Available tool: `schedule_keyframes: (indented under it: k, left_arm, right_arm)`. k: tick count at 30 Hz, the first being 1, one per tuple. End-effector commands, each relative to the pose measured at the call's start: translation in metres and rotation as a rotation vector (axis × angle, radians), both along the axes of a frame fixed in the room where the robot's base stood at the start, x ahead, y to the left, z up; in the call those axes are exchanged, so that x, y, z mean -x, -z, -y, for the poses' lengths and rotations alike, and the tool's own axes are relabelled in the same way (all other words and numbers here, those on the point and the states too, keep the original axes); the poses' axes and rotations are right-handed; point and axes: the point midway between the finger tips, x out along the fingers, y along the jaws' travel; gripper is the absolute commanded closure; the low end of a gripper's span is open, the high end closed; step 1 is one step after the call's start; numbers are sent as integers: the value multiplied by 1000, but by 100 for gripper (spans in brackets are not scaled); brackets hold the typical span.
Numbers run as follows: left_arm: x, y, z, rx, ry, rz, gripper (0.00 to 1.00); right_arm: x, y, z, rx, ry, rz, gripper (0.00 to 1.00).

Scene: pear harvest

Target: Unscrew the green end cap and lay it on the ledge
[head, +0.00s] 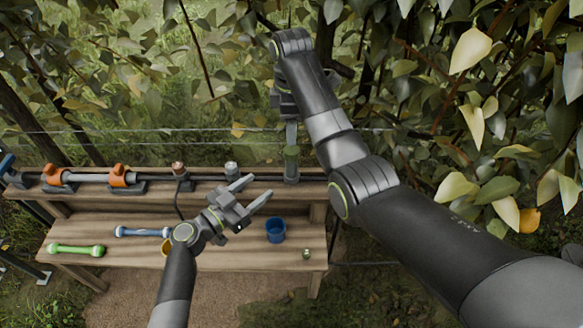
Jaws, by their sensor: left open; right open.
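A green cap-like piece (291,152) shows at the top of a grey upright fitting (291,173) at the right of the raised wooden ledge (210,188). My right gripper (290,138) points down just above the green piece, with a finger close to it. The jaws are open; I cannot tell whether they touch it, and part of the gripper is hidden by its own arm. My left gripper (258,187) is open and empty, over the front of the ledge, left of the green piece.
A blue cup (276,231) and a small greenish piece (307,254) sit on the lower shelf (230,258). Blue (138,232) and green (76,250) double-ended bars lie left. Orange valves (122,176), a copper-topped fitting (179,170) and a grey fitting (231,169) stand on the ledge.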

Motion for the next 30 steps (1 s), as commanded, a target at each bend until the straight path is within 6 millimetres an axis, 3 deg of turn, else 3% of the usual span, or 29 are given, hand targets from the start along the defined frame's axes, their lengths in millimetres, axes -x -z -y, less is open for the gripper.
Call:
schedule_keyframes:
  k: [16,30]
  left_arm:
    - [-75,-1,77,0,3,-1,46]
    - [-93,0,94,0,0,-1,46]
  right_arm:
    - [0,0,0,0,2,1,45]
    - [0,0,0,0,2,1,45]
